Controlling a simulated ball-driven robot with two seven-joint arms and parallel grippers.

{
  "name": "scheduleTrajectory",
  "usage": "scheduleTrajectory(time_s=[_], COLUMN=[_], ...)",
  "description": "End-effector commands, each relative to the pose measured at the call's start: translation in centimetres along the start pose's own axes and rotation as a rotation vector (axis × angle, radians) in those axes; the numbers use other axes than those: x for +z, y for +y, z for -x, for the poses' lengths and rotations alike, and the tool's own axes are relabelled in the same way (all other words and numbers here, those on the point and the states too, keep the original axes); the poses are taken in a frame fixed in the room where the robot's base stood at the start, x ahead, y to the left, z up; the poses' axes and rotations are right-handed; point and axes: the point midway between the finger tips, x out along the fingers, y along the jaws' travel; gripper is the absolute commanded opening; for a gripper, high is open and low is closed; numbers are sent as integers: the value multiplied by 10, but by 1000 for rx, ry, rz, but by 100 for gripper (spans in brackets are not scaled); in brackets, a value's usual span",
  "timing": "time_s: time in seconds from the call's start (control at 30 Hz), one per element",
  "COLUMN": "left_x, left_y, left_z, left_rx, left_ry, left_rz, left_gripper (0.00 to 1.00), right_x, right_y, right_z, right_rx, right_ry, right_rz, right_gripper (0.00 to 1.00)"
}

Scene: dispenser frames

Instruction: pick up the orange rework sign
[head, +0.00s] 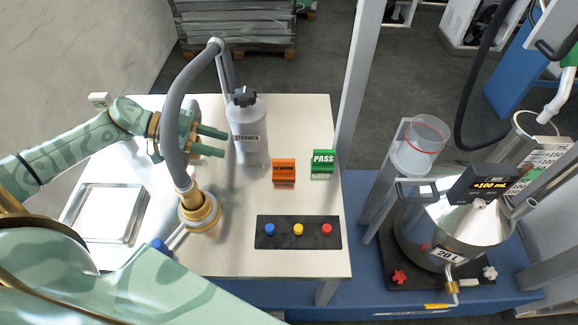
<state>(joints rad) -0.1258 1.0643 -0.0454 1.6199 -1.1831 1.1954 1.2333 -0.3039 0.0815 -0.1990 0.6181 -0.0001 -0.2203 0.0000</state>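The orange rework sign (284,171) stands on the white table, left of the green PASS sign (323,162). My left gripper (224,143) is at the left of the grey strainer bottle (248,132), behind the upright grey hose. Its two green fingers point right toward the bottle, with a gap between them and nothing seen in it. The orange sign is apart from the gripper, to its right and nearer the table's front. A large green arm part of mine crosses the lower left. My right gripper is not in view.
A grey hose (172,110) on a brass base rises in front of my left arm. A black button panel (298,232) lies in front of the signs. A metal plate (109,213) is at left. A grey post (359,80) stands beyond the table's right edge, near a steel tank (455,225).

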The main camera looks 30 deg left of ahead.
Motion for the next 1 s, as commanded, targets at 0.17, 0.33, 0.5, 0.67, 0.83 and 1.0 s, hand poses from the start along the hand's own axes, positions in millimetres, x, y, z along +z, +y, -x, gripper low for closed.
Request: scheduleTrajectory(time_s=[0.17, 0.33, 0.5, 0.67, 0.83, 1.0], left_x=[0, 0, 0, 0, 0, 0], left_y=[0, 0, 0, 0, -1, -1], left_z=[-45, -80, -96, -117, -144, -151], left_rx=[1, 0, -1, 0, -2, -2], left_ry=[7, 4, 2, 4, 3, 0], left_rz=[-2, -3, -2, -2, -2, -2], left_gripper=[36, 36, 36, 36, 36, 36], right_x=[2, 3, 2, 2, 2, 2], right_y=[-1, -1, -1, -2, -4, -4], right_z=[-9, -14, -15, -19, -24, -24], right_rx=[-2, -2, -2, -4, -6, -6], right_ry=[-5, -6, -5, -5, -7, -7], right_rz=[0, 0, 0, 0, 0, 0], right_gripper=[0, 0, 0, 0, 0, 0])
